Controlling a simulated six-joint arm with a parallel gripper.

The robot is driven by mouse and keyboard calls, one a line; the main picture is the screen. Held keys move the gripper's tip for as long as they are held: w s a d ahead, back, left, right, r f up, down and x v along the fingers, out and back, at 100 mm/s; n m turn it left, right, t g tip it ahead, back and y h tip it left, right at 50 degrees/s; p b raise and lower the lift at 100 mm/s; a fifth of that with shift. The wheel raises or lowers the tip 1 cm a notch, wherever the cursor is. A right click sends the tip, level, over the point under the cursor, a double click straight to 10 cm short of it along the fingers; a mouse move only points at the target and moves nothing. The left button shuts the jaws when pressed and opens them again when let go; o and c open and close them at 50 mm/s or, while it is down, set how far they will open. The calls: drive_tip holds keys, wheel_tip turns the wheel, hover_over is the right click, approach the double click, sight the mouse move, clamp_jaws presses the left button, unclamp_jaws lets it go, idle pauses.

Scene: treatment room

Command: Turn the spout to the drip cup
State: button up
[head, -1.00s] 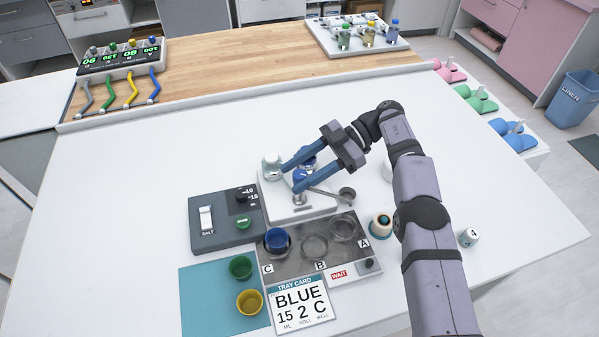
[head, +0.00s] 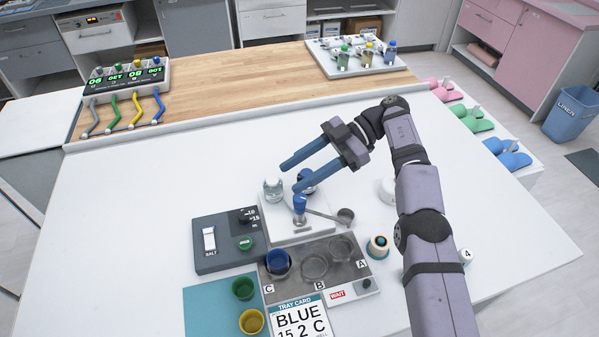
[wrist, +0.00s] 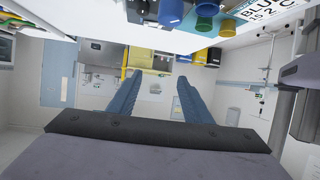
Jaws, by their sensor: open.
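The dispenser has a blue knob (head: 300,203) on a small white stand (head: 285,229). Its thin metal spout (head: 322,215) points right, its end at or over the small grey drip cup (head: 346,215); I cannot tell the exact gap. My gripper (head: 290,178) is open and empty, its two blue fingers apart above and behind the knob. It looks clear of the knob. In the wrist view the open fingers (wrist: 158,77) have nothing between them.
A clear bottle (head: 273,190) and a blue-topped bottle (head: 306,178) stand close behind the knob. The white table is clear to the left.

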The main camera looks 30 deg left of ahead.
drive_tip(key=shift+r+p, duration=0.3)
drive_tip(key=shift+r, duration=0.2)
